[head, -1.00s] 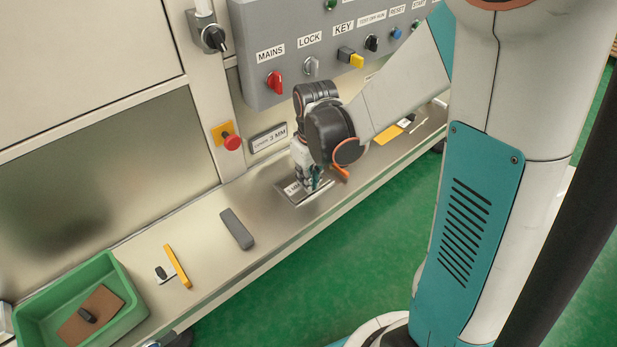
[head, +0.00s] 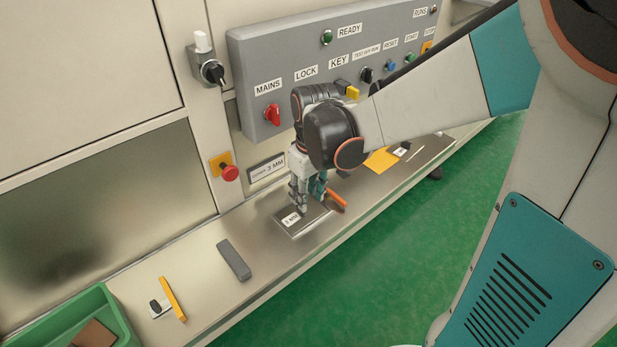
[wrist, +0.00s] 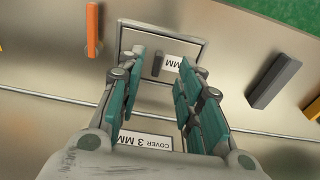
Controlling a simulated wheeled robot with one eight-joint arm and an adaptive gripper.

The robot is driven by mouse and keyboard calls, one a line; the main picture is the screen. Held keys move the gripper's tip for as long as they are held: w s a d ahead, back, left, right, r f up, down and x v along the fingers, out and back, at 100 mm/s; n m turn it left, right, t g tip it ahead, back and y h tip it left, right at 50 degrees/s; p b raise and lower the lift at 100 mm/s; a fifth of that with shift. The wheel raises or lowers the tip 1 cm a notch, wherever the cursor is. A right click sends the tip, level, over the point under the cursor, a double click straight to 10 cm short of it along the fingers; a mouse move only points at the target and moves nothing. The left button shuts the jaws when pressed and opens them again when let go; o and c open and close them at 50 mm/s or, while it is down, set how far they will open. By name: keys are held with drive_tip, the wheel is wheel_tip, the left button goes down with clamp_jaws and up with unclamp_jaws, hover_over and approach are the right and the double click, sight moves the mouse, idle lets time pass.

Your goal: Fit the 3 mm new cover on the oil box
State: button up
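A flat plate with a dark rim and a white label reading "3 MM" (head: 288,221) lies on the metal ledge below my gripper. It also shows in the wrist view (wrist: 135,42), with a small dark upright handle (wrist: 157,65) on it. My gripper (wrist: 160,72) is open, its teal fingers spread on either side of the handle with gaps. In the head view my gripper (head: 307,203) points down just above the plate. I cannot make out the oil box apart from the plate, nor how flush the plate sits.
A "COVER 3 MM" sign (head: 267,168) is on the wall behind. An orange bar (head: 337,198) and a grey bar (head: 234,260) flank the plate. A yellow bar (head: 173,299) and green bin (head: 118,316) are at left. The control panel (head: 250,70) is above.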

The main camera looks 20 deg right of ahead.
drive_tip(key=r, duration=0.5)
drive_tip(key=shift+s+r, duration=0.3)
